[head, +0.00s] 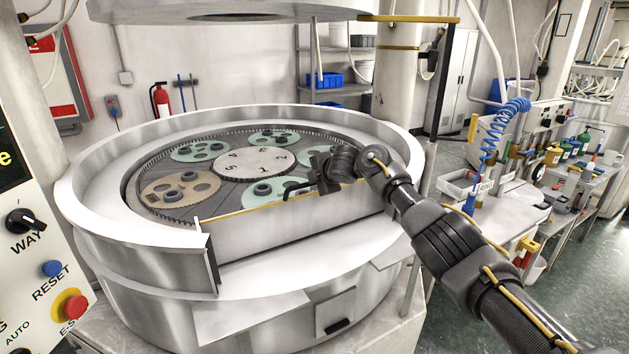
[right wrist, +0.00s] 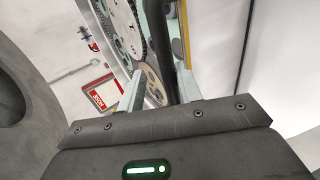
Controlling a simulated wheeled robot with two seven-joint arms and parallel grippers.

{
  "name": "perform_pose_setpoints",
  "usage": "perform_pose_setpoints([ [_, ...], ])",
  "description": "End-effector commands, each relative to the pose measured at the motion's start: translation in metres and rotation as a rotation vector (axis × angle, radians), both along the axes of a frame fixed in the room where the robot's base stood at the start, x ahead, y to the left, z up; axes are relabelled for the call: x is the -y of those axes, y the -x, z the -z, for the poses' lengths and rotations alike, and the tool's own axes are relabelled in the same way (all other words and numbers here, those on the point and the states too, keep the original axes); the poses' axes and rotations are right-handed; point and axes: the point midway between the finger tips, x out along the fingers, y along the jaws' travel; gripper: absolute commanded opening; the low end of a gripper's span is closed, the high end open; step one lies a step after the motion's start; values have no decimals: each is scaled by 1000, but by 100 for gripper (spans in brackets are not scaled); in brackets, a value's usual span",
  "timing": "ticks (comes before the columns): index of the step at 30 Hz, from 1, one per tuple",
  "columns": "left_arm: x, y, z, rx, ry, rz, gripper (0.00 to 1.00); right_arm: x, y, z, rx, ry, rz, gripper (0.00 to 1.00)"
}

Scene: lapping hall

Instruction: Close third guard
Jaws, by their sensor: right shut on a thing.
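A low grey guard panel (head: 290,222) with a yellow strip along its top edge stands at the front of the round lapping machine (head: 120,245). A dark bar handle (head: 293,188) shows just behind the panel's top edge. My right gripper (head: 314,184) reaches in from the right over the panel and is shut on the handle. In the right wrist view a black bar (right wrist: 184,50) runs up from between the fingers of my right gripper (right wrist: 160,92). The fingers partly hide the grip. My left gripper is not in view.
Toothed carriers with dark round parts (head: 180,186) lie on the plate around a numbered centre disc (head: 256,163). The raised upper plate (head: 230,10) hangs above. A control panel (head: 40,270) stands close at left, a cluttered bench (head: 500,215) at right.

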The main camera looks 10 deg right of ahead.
Motion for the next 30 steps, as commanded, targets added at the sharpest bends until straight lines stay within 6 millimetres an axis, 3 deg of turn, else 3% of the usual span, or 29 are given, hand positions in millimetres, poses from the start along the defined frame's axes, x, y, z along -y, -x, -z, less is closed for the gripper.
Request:
perform_pose_setpoints([
  [1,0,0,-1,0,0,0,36,-1,-2,-11,19,-10,0,22],
  [11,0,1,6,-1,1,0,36,3,6,-15,18,-11,1,22],
  [24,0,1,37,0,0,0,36,26,65,-50,11,-4,0,22],
  [30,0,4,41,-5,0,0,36,29,80,-60,5,-4,-3,22],
])
